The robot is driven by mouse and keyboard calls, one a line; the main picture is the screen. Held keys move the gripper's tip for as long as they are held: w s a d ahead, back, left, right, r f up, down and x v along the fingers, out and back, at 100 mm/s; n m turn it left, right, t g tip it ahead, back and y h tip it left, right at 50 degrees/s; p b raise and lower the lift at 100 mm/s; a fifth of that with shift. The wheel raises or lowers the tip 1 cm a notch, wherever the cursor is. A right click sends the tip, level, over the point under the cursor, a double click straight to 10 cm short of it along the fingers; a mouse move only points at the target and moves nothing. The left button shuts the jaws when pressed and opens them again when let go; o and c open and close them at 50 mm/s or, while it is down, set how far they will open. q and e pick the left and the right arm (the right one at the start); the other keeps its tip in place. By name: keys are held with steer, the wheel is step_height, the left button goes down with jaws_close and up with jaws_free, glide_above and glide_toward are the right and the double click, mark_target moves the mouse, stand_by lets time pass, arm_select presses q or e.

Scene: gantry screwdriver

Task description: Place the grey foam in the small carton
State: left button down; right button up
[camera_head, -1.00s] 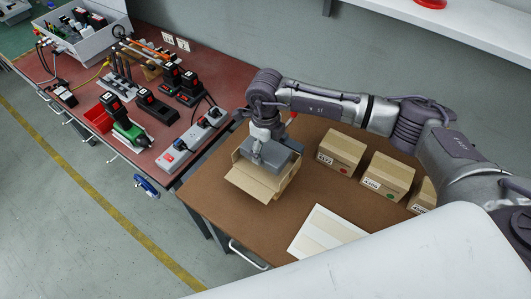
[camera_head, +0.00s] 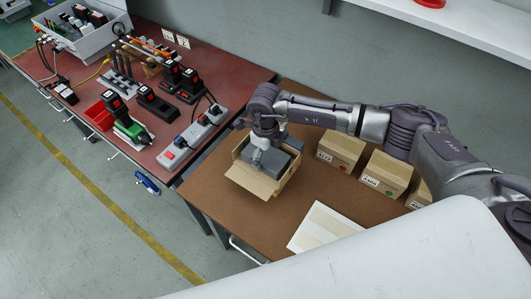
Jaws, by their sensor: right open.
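The small carton (camera_head: 254,182) stands open on the brown table, with its front flap folded out toward the front. The grey foam (camera_head: 280,163) is in the carton's opening, dark grey and blocky; I cannot tell whether it rests fully on the bottom. My right gripper (camera_head: 257,163) points down over the carton, at the left part of the foam. It is open, and its fingertips are partly hidden against the foam. My left gripper is not in view.
Closed cartons (camera_head: 341,149) stand in a row to the right on the brown table (camera_head: 215,205). A flat pale sheet (camera_head: 322,228) lies at the front. A red workbench (camera_head: 75,95) at the left holds power tools, a red bin (camera_head: 99,117) and a power strip (camera_head: 190,140).

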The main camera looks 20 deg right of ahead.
mark_target(266, 154)
steer(key=shift+r, duration=0.2)
step_height(266, 154, up, 12)
steer(key=b, duration=0.2)
steer(key=shift+b, duration=0.4)
